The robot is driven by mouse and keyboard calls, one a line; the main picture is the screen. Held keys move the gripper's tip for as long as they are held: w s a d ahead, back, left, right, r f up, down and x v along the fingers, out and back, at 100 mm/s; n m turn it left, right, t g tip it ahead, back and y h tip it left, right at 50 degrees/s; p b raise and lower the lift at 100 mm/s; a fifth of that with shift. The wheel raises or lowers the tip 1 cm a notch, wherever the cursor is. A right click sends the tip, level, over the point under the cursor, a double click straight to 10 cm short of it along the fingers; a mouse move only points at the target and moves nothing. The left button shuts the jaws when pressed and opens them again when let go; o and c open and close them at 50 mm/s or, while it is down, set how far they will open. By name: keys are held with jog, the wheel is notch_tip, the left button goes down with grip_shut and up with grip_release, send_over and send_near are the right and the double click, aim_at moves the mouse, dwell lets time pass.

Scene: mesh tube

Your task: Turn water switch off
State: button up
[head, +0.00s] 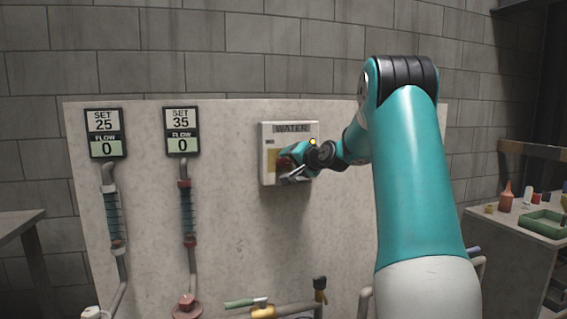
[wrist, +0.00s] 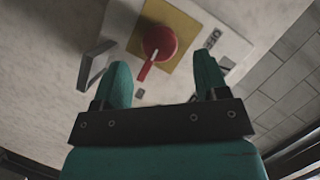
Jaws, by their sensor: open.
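The water switch box (head: 268,160) is mounted on the pale panel, with "WATER" printed along its top. In the wrist view its red round knob (wrist: 160,42) sits on a yellow plate (wrist: 183,24) and has a red pointer with a pale stripe. My gripper (head: 290,172) is at the front of the box and hides most of the knob in the head view. In the wrist view my gripper (wrist: 163,82) is open, with its two teal fingers apart. The knob lies ahead, between the finger directions, and I see no finger touching it.
Two displays stand left on the panel: one reads SET 25, FLOW 0 (head: 106,134), the other SET 35, FLOW 0 (head: 181,131). Tubes run below them. Pipes (head: 270,311) show at the bottom. A side table (head: 520,225) with bottles and a green tray is at right.

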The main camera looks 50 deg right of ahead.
aim_at(285, 162)
jog(key=shift+x, duration=2.75)
jog(key=c, duration=0.9)
